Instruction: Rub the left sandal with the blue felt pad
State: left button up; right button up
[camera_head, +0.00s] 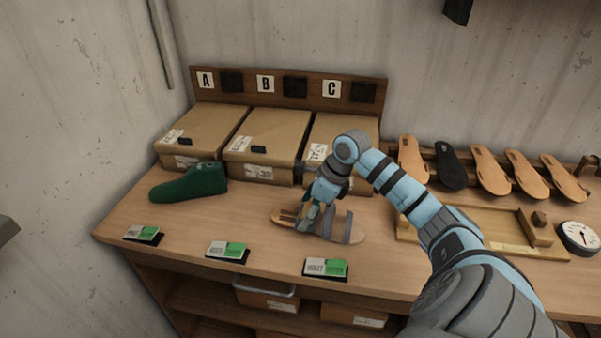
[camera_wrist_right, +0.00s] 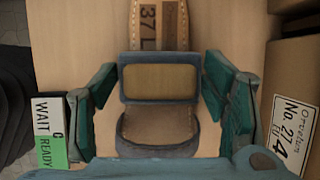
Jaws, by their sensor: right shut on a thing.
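The tan left sandal (camera_head: 281,219) with grey straps lies on the workbench, in front of the boxes. In the right wrist view the sandal (camera_wrist_right: 160,118) shows a "37 L" label at its far end and a dark curved strap near me. My right gripper (camera_head: 314,222) points down over the sandal's middle. It is shut on a blue-edged block with a tan top, apparently the blue felt pad (camera_wrist_right: 160,82), between its teal fingers. The pad hides part of the sandal, and its underside is hidden, so contact cannot be told. My left gripper is not in view.
Cardboard boxes (camera_head: 265,148) under the letters A, B and C stand behind. A green shoe form (camera_head: 188,184) lies left. White-and-green cards (camera_head: 326,268) line the front edge.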

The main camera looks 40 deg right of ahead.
jog(key=shift+s+d, duration=0.2)
jog(key=shift+s, duration=0.15)
notch_tip(320, 180, up, 7)
jog(key=p, duration=0.4)
jog(key=shift+r, duration=0.1)
